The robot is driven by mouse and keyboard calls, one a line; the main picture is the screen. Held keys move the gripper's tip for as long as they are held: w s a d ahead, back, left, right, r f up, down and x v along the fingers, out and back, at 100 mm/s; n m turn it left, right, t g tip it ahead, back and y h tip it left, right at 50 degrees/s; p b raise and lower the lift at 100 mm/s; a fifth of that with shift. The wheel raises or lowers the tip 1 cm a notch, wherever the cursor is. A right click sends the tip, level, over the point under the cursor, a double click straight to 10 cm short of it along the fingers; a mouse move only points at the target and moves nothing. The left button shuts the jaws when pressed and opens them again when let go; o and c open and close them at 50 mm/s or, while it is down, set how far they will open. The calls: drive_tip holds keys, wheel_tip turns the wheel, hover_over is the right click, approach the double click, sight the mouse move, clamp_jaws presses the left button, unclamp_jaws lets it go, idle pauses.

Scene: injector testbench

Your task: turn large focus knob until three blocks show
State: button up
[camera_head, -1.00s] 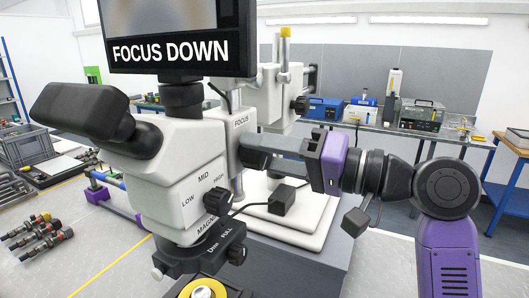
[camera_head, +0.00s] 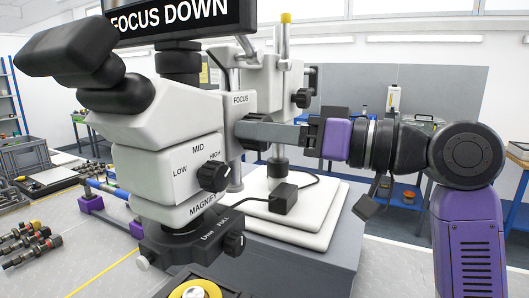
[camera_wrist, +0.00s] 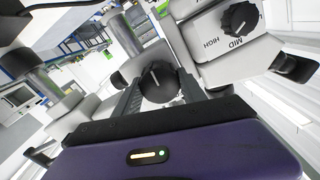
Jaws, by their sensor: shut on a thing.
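The large black focus knob (camera_wrist: 158,82) sits between my gripper's two fingers in the wrist view, with a pale index line on its face. In the head view the knob (camera_head: 256,146) is mostly hidden behind a grey finger, below the FOCUS label. My gripper (camera_head: 246,131) reaches in from the right and is shut on the knob. The white microscope (camera_head: 155,125) stands upright. Its screen (camera_head: 180,18) reads FOCUS DOWN and is cut off at the top, so its picture and any blocks on it are out of sight.
A small black box (camera_head: 284,198) lies on the white base. Metal fittings (camera_head: 30,245) lie at the left.

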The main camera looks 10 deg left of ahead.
drive_tip(key=shift+n+b, duration=1.65)
drive_tip(key=shift+n, duration=0.45)
drive_tip(key=o, duration=1.4)
drive_tip(key=shift+c, duration=0.2)
drive_tip(key=shift+d, duration=0.15)
drive_tip(key=b+v, duration=0.1)
drive_tip(key=v, duration=0.6)
drive_tip(key=shift+s+d, duration=0.15)
drive_tip(key=shift+d, duration=0.1)
